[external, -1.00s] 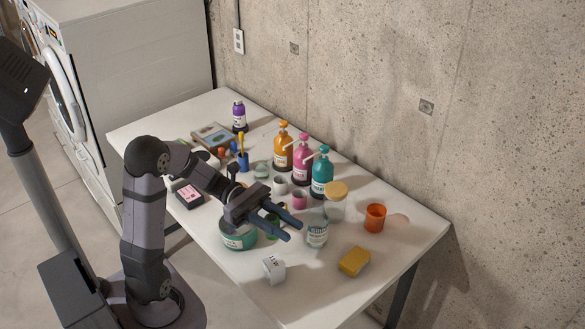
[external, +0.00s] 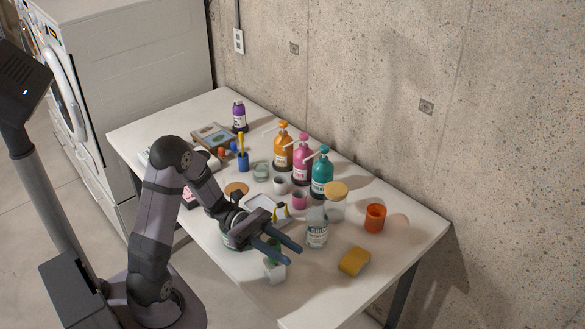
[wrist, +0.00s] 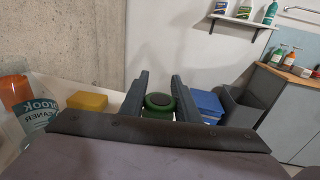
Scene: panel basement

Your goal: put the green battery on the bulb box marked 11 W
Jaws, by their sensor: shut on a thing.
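The green battery (external: 275,257) is between the fingers of my gripper (external: 293,255), which is shut on it. In the wrist view the battery's round green body with a dark end (wrist: 160,103) shows between the two fingers (wrist: 160,95). A small white box (external: 274,273) stands near the table's front edge, right below the battery. The gripper and battery cover its top and part of its face, so its marking is hard to read now. I cannot tell whether the battery touches the box.
A clear labelled bottle (external: 317,229) stands close to the right of my gripper. A yellow sponge (external: 354,262), an orange cup (external: 375,217) and a lidded jar (external: 336,205) are farther right. Pump bottles (external: 303,163) stand behind. My arm partly hides a tin.

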